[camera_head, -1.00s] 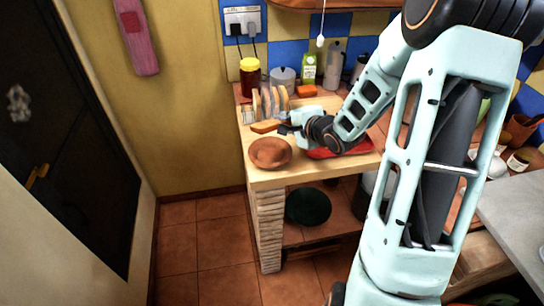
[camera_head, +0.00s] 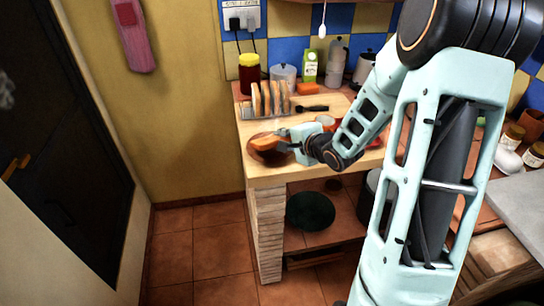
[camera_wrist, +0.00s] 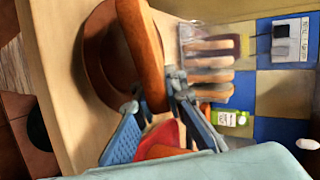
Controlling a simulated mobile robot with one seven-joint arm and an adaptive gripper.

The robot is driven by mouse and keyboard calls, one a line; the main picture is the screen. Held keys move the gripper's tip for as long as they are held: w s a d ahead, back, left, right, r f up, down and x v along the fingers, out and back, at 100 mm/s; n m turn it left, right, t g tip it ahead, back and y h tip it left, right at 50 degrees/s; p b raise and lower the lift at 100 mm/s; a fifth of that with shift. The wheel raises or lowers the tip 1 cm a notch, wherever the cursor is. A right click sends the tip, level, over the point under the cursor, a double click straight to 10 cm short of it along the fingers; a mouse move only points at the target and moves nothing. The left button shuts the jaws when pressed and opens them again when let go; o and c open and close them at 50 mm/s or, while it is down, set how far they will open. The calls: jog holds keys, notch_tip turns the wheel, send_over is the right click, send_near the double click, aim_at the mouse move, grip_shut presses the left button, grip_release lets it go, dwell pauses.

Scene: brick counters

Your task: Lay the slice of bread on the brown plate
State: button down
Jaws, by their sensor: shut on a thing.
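The slice of bread (camera_head: 264,144) is held in my gripper (camera_head: 278,148) over the brown plate (camera_head: 256,157), at the counter's left front. In the wrist view the bread (camera_wrist: 140,50) stands out from between the fingers of my gripper (camera_wrist: 152,98), in front of the brown plate (camera_wrist: 98,60). The bread covers part of the plate. I cannot tell whether the bread touches it.
A rack with several bread slices (camera_head: 270,98) stands behind the plate. A jar with a yellow lid (camera_head: 249,74), a grey pot (camera_head: 284,76) and a green carton (camera_head: 309,68) stand at the back. A black-handled utensil (camera_head: 312,108) lies right of the rack.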

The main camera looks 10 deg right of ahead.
aim_at(289, 139)
jog(key=shift+f, duration=0.2)
jog(key=c, duration=2.2)
grip_release()
jog(key=shift+o, duration=0.2)
jog(key=p+v, duration=0.5)
jog(key=v, duration=0.2)
jog(key=shift+r+p, duration=0.2)
jog(key=shift+p, duration=0.2)
jog(key=shift+s+d, duration=0.1)
jog(key=shift+s, duration=0.4)
jog(key=shift+r, duration=0.1)
notch_tip(289, 139, up, 7)
jog(key=s+p, duration=0.2)
jog(key=p, duration=0.7)
jog(key=shift+s+d+r, duration=0.15)
jog(key=shift+s+d, duration=0.1)
jog(key=shift+d, duration=0.15)
